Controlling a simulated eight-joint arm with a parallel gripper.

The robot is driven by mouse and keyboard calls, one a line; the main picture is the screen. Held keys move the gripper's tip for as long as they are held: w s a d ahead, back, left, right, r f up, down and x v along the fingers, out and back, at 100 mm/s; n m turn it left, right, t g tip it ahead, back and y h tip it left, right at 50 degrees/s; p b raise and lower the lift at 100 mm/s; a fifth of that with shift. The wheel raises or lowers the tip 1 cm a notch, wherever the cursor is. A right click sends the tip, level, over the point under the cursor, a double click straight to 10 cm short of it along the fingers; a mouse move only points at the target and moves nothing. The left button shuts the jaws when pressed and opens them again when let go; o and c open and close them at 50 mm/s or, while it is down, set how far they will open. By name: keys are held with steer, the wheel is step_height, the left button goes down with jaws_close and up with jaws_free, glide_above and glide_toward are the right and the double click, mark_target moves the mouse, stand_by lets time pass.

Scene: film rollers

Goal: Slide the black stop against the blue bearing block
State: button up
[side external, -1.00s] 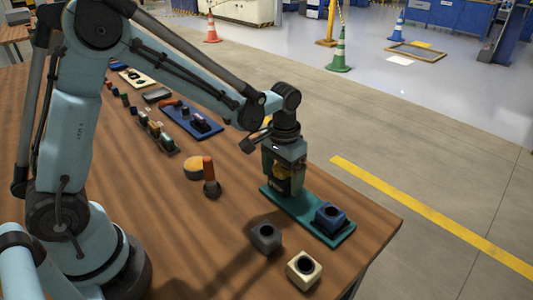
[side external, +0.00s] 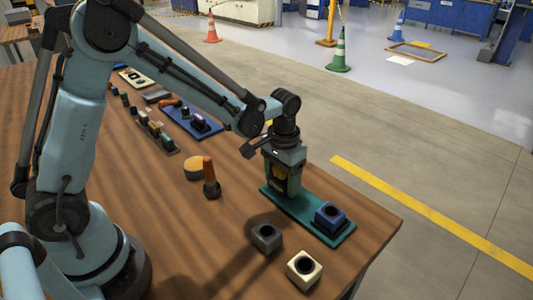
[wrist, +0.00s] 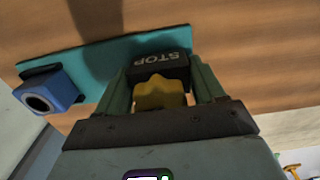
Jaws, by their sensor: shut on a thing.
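The black stop (wrist: 160,67), marked STOP in white, shows in the wrist view between my fingers. My gripper (side external: 282,188) is shut on it, low over the left end of the green base plate (side external: 302,222). A yellow lobed piece (wrist: 158,93) also sits between the fingers. The blue bearing block (side external: 330,216), with a dark round bore, stands on the plate's right end. In the wrist view the block (wrist: 50,92) is at the plate's left end. A stretch of bare plate (wrist: 101,75) separates block and stop.
A grey block (side external: 266,238) and a cream block (side external: 303,270) stand on the table in front of the plate. A blue tray (side external: 193,122) lies farther back.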

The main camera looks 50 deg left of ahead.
mark_target(295, 199)
steer(key=shift+d, duration=2.35)
steer(key=o, duration=1.4)
step_height(295, 199, up, 12)
steer(key=shift+r, duration=0.1)
